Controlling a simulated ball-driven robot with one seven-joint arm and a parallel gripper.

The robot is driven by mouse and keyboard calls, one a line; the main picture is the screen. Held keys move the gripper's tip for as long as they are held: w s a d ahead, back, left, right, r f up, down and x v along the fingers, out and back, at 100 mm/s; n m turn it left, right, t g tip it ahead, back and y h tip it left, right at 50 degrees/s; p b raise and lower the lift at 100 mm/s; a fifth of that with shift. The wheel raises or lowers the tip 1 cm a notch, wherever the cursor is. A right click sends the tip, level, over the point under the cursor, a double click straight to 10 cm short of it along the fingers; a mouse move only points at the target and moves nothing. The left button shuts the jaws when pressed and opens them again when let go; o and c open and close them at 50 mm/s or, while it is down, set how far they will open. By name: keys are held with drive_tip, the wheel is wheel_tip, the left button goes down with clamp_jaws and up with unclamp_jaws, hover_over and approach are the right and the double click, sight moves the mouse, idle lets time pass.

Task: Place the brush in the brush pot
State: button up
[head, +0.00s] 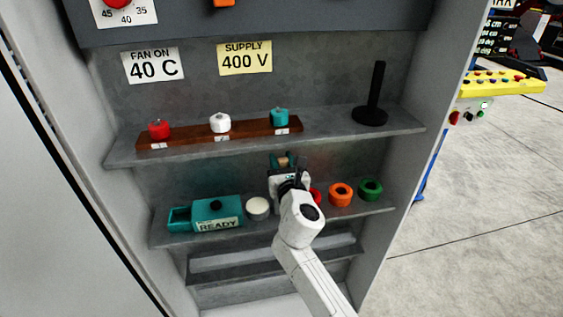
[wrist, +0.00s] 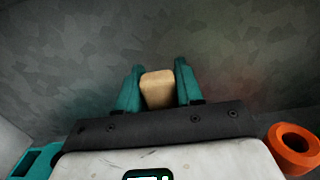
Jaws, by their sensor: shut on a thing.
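My gripper (head: 283,159) is in front of the gap between the middle and lower shelves. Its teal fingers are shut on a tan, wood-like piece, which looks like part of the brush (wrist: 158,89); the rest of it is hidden. In the wrist view the piece sits upright between the two fingers, with the grey back wall behind. No pot is clearly labelled. A round white container (head: 257,208) on the lower shelf, left of my gripper, may be the brush pot; its inside cannot be made out.
On the lower shelf are a teal box marked READY (head: 217,211), an orange ring (head: 340,194), a green ring (head: 370,189) and a partly hidden red one (head: 316,196). The middle shelf (head: 335,128) above holds a wooden rack (head: 180,137) with knobs and a black post (head: 377,85).

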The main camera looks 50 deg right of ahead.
drive_tip(key=o, duration=1)
drive_tip(key=shift+r, duration=0.15)
drive_tip(key=v, duration=1.2)
drive_tip(key=s+f+m+g+y, duration=0.3)
drive_tip(key=s+f+m+g, duration=0.7)
drive_tip(key=m, duration=0.8)
drive_tip(key=s+a+f+m+g+y, duration=0.1)
drive_tip(key=s+a+f+m+y, duration=0.1)
drive_tip(key=s+a+f+m, duration=0.1)
drive_tip(key=s+a+f+m+g+y, duration=0.1)
drive_tip(key=s+a+f+m+y, duration=0.1)
drive_tip(key=s+a+f+m, duration=0.2)
drive_tip(key=s+a+f+m+g+y, duration=0.2)
drive_tip(key=s+a+f+m+y, duration=0.1)
drive_tip(key=s, duration=0.5)
drive_tip(key=shift+a+f+m, duration=0.4)
drive_tip(key=shift+f+m, duration=0.05)
drive_tip(key=shift+m, duration=0.35)
